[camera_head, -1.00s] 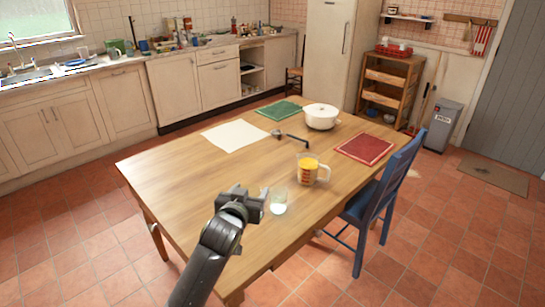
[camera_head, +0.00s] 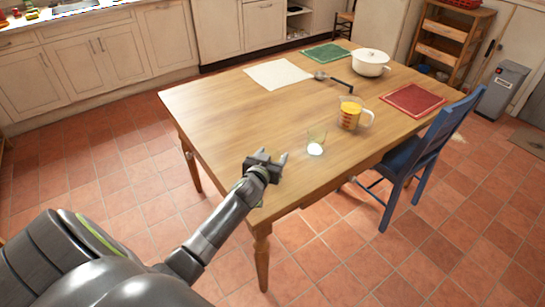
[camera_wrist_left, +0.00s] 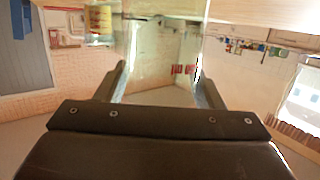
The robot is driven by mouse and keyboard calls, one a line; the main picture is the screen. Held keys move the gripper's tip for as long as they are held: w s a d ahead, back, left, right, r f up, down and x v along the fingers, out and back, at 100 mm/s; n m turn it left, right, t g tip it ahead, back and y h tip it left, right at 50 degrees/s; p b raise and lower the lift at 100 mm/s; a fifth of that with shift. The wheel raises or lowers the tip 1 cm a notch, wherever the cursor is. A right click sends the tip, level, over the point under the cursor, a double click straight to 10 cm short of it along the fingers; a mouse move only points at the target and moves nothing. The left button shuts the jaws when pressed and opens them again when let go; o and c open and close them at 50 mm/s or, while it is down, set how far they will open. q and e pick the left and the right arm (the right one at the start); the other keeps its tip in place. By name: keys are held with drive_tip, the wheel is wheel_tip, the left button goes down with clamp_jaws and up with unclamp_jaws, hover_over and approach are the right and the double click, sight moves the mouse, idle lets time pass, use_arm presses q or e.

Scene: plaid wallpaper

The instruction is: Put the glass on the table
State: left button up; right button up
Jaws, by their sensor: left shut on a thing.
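The glass (camera_head: 316,142) is a clear tumbler with a bright whitish base, upright at the near edge of the wooden table (camera_head: 225,105). My left gripper (camera_head: 277,159) is beside it, just to its left in the head view, where contact does not show clearly. In the left wrist view, which is upside down, the clear glass (camera_wrist_left: 160,40) fills the space between the two fingers, and the gripper (camera_wrist_left: 163,80) is shut on it. I cannot tell whether its base touches the tabletop. My right gripper is not in view.
A measuring jug (camera_head: 351,115) with orange liquid stands just behind the glass. A white pot (camera_head: 370,64), a ladle (camera_head: 330,77), and white (camera_head: 280,74), green (camera_head: 325,53) and red (camera_head: 413,99) mats lie farther back. A blue chair (camera_head: 420,150) is at right. The table's left part is bare.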

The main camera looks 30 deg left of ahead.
use_arm(q)
drive_tip(key=shift+f, duration=0.2)
drive_tip(key=o, duration=1.1)
drive_tip(key=shift+c, duration=0.2)
drive_tip(key=shift+r, duration=0.15)
drive_tip(key=v, duration=1.2)
